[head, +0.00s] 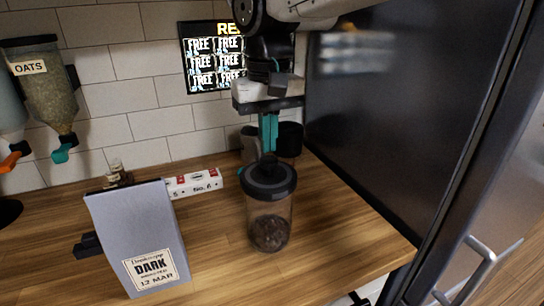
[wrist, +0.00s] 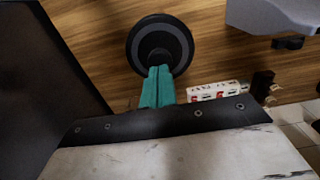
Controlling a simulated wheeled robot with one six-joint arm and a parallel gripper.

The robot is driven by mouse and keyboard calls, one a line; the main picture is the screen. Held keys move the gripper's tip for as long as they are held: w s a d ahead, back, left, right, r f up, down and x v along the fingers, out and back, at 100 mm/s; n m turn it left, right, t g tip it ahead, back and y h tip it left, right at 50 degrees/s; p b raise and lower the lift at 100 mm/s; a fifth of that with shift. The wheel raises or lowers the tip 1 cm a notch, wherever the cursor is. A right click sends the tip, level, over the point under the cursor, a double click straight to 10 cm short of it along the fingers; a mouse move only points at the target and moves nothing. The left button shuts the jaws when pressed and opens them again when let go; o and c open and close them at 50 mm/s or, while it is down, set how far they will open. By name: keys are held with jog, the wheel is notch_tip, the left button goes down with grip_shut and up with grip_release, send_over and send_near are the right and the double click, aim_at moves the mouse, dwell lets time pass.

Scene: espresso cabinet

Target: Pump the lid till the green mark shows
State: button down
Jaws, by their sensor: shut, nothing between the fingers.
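A clear canister (head: 269,222) with dark contents in its lower part stands upright on the wooden counter. Its dark round lid (head: 268,178) has a raised black knob in the middle. No green mark shows on the lid in either view. My gripper (head: 268,148) points down just above the knob, its teal fingers shut with nothing between them. In the wrist view the fingertips (wrist: 158,70) overlap the middle of the lid (wrist: 146,38) and hide part of it. I cannot tell whether they touch the knob.
A grey box labelled DARK (head: 140,240) stands left of the canister. A white power strip (head: 194,184) and dark containers (head: 289,140) are behind. A dark cabinet side (head: 385,120) rises at the right. The counter front is clear.

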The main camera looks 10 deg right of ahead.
aim_at(269, 158)
jog(key=shift+f, duration=1.35)
jog(key=shift+r, duration=0.15)
dwell(0.3)
jog(key=shift+r, duration=3.35)
